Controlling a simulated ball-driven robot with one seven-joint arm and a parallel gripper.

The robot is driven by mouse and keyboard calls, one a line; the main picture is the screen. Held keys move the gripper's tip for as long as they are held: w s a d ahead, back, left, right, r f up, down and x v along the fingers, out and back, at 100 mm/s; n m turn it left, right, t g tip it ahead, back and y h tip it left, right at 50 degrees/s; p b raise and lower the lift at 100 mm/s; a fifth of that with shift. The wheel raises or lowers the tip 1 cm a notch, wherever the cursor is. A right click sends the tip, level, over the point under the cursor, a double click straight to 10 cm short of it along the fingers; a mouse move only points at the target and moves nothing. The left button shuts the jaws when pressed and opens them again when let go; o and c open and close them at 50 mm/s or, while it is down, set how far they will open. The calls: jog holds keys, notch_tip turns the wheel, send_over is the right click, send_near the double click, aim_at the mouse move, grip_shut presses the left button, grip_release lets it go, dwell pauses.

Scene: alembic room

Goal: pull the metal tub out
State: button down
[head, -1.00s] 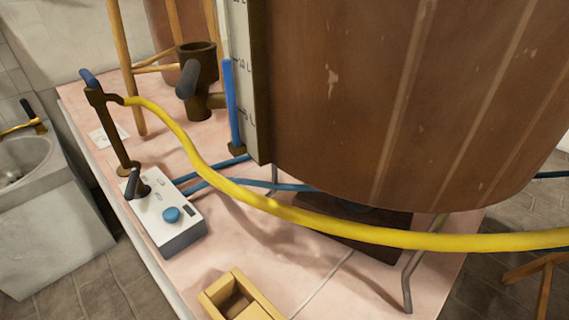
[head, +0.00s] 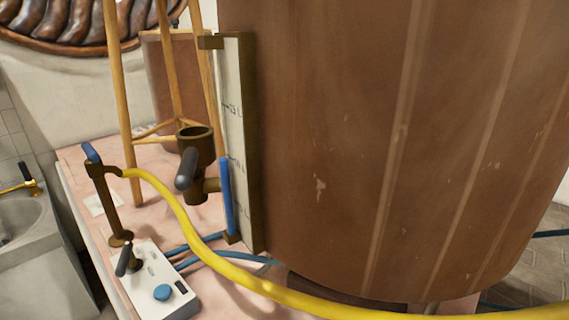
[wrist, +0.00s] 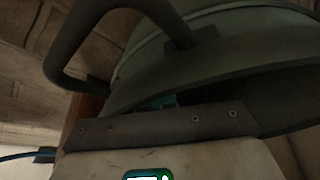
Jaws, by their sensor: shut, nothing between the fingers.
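A round grey-green metal vessel (wrist: 225,65), which looks like the metal tub, fills the upper part of the wrist view. Its thick dark bent handle (wrist: 65,45) stands out at the upper left. My gripper (wrist: 160,128) shows at the bottom as a dark bolted bar on a pale housing, just below the vessel's lower edge. It is shut and holds nothing. I cannot tell whether it touches the vessel, and the fingertips are not clear. I do not make out the tub or my gripper in the head view.
A big brown vat (head: 370,130) with a level gauge (head: 236,120) stands over the pink tabletop (head: 85,185). A yellow hose (head: 185,220) runs across its front. A white control box (head: 155,285) and dark spout (head: 195,160) stand left. A sink (head: 30,220) is at far left.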

jog(key=shift+s+d+f+p, duration=0.1)
jog(key=shift+s+d+p, duration=0.75)
jog(key=shift+s+d, duration=1.2)
jog(key=shift+s, duration=0.1)
jog(key=s+d+p, duration=0.1)
jog(key=s+d, duration=0.3)
jog(key=shift+s, duration=0.15)
jog(key=shift+s+d, duration=2.1)
